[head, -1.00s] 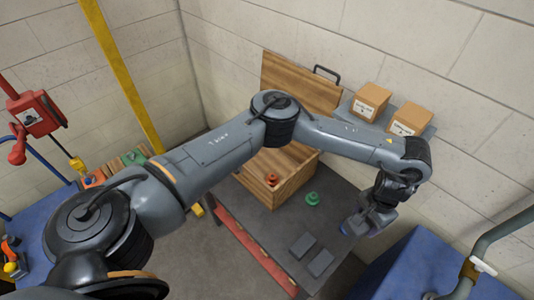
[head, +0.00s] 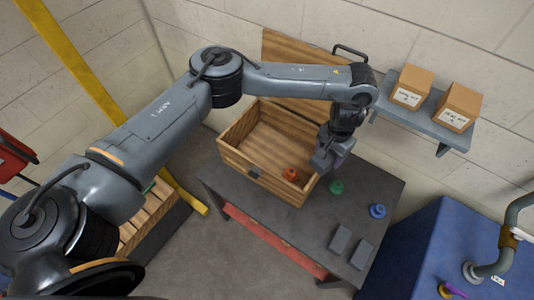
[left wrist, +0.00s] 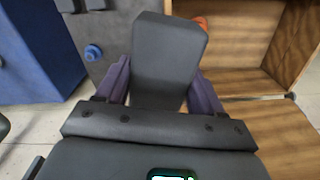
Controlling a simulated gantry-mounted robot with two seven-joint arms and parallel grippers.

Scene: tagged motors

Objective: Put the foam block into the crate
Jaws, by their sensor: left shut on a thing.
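The foam block is a dark grey slab, seen large between my fingers in the left wrist view (left wrist: 167,55). My left gripper (head: 328,156) is shut on it, above the right edge of the crate; the purple fingers show on either side of the block in the left wrist view (left wrist: 162,85). The crate is an open wooden box (head: 237,160) with its lid raised at the back. A red-orange knobbed piece (head: 290,175) lies inside, near the front right corner. The gripper hides part of the crate's right wall. My right gripper is not in view.
The dark table (head: 290,225) holds a green piece (head: 336,187), a blue piece (head: 377,211) and two grey slabs (head: 340,240) right of the crate. Two cardboard boxes (head: 412,88) stand on a wall shelf (head: 425,122). A blue cabinet (head: 420,245) stands at right.

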